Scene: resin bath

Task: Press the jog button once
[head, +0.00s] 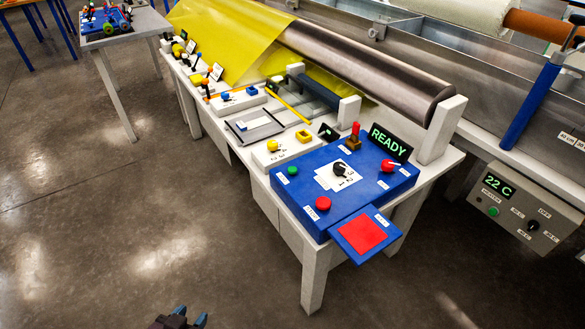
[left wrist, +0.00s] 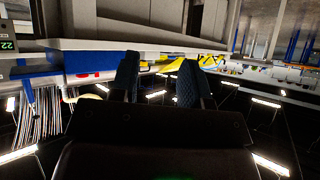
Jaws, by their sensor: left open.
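A blue control box (head: 312,222) sits on the near end of the white bench. On its top are a green button (head: 292,170), a red button (head: 323,204), a black rotary knob (head: 340,169) on a numbered white plate, and a red switch (head: 388,166). Their small labels are too small to read, so I cannot tell which is the jog button. A red pad (head: 362,234) lies on a blue plate at the box's front. My left gripper (head: 190,316) is open and empty at the bottom edge, apart from the box; its fingers show in the left wrist view (left wrist: 157,84). My right gripper is out of view.
A lit READY display (head: 390,142) stands behind the box. A steel roller (head: 370,72) with yellow film (head: 225,38) runs along the bench. A grey heater box (head: 525,208) reads 22 C at right. The floor (head: 150,220) left of the bench is clear.

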